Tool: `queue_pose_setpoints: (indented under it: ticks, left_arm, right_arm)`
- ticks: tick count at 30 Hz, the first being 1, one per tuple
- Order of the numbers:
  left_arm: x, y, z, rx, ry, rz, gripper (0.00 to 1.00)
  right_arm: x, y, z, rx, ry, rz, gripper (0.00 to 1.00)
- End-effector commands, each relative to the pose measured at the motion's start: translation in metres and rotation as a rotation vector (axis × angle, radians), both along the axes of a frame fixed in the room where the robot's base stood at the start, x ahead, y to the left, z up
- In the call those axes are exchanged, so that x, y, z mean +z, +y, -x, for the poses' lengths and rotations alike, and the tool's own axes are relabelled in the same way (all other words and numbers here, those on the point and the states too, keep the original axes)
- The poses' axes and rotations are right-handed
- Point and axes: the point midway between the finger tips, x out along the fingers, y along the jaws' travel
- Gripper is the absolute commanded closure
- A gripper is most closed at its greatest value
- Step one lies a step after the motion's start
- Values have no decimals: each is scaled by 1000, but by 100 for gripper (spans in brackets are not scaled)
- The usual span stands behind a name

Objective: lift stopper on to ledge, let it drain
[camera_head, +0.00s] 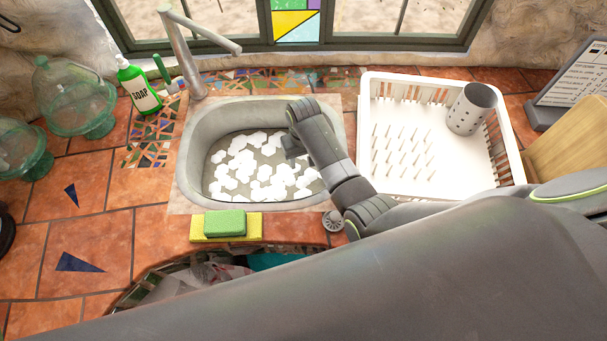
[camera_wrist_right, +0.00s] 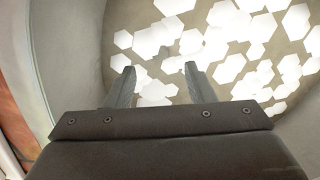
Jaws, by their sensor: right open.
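A small round metal piece that looks like the stopper (camera_head: 333,221) lies on the tiled ledge in front of the sink, close beside my right arm. The grey sink (camera_head: 190,150) has white hexagonal patches (camera_head: 240,165) over its bottom; they also fill the far part of the right wrist view (camera_wrist_right: 230,45). My right gripper (camera_head: 290,150) reaches down into the right side of the sink. In the right wrist view its two fingers (camera_wrist_right: 155,85) are apart with nothing between them. My left gripper is not in view.
A green and a yellow sponge (camera_head: 225,224) lie on the front ledge. A faucet (camera_head: 190,60) and soap bottle (camera_head: 138,85) stand behind and left. A white dish rack (camera_head: 440,185) with a grey perforated cup (camera_head: 471,108) is right of the sink. Tiles at left are mostly free.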

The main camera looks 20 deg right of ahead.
Motion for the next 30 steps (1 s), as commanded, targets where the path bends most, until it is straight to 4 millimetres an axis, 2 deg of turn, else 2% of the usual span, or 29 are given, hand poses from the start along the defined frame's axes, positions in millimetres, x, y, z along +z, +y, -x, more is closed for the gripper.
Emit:
queue_pose_setpoints:
  ticks: [1,4,11,16,24,30]
  left_arm:
    - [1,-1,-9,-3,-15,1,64]
    - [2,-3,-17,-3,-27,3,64]
    - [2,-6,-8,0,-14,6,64]
    - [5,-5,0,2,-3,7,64]
    - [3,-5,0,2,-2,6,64]
    - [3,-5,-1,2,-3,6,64]
  right_arm:
    - [-6,0,0,0,2,1,51]
    - [-15,0,0,0,1,0,51]
    - [-24,0,0,1,0,0,51]
    - [-40,-1,-1,1,2,0,51]
    - [-67,-1,-1,1,1,-1,51]
    - [-72,-1,-1,1,-1,-1,51]
